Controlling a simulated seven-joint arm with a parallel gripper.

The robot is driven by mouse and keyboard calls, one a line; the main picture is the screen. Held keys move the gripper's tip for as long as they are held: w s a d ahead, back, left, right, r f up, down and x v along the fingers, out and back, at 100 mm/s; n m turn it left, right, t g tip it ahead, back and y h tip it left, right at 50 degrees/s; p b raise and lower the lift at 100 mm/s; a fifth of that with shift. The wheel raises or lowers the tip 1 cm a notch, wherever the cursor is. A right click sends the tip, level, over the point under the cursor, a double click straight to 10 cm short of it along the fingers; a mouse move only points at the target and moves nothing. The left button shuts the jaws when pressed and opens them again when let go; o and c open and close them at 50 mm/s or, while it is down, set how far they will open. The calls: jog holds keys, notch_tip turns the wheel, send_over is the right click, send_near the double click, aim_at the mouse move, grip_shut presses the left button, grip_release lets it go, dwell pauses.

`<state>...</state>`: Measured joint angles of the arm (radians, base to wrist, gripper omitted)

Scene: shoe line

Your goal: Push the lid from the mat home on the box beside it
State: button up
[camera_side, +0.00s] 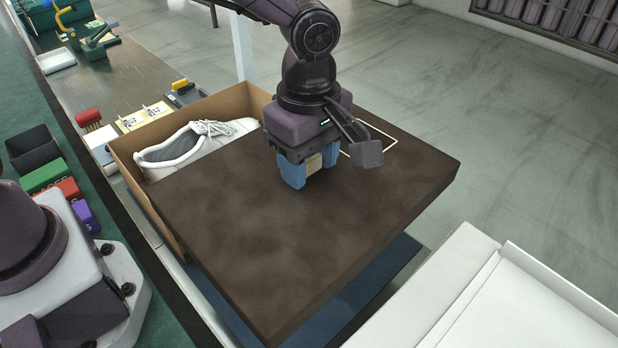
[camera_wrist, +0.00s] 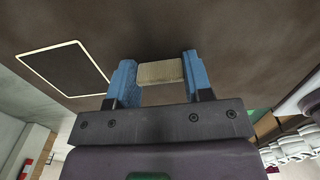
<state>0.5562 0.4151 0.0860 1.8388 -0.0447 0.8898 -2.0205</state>
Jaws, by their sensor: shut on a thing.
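The lid (camera_side: 270,235) is a large dark brown slab with a pale-outlined rectangle on top. It lies over the blue mat (camera_side: 395,283) and across the right part of the open cardboard box (camera_side: 228,106). A white shoe (camera_side: 185,150) shows in the box's uncovered left part. My gripper (camera_side: 308,175) points down at the lid's middle, its blue fingers shut on the lid's tan tab (camera_wrist: 161,72). In the wrist view the lid (camera_wrist: 235,35) fills the upper part. Whether the lid touches the box rim is unclear; its underside is hidden.
A white surface with a raised edge (camera_side: 500,300) stands at the lower right. Left of the box are a dark bin (camera_side: 32,148), coloured blocks (camera_side: 66,190) and small cards (camera_side: 143,115). Grey floor (camera_side: 500,150) lies open beyond the lid.

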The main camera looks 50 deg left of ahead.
jog(key=shift+r, duration=0.2)
jog(key=shift+o, duration=0.5)
jog(key=w+a+n, duration=0.1)
jog(key=a, duration=0.2)
jog(key=w+a+n, duration=0.1)
jog(key=a, duration=0.3)
jog(key=w+a+r+n, duration=0.1)
jog(key=a, duration=0.3)
jog(key=shift+w+a, duration=0.15)
jog(key=shift+a, duration=0.05)
jog(key=s+a, duration=0.3)
jog(key=a, duration=1.2)
jog(key=shift+s+a+f+m, duration=0.15)
jog(key=shift+f+m, duration=0.6)
jog(key=shift+f, duration=0.4)
jog(key=shift+a+f+m, duration=0.1)
jog(key=shift+f+m, duration=0.65)
jog(key=shift+f, duration=0.4)
jog(key=shift+f, duration=2)
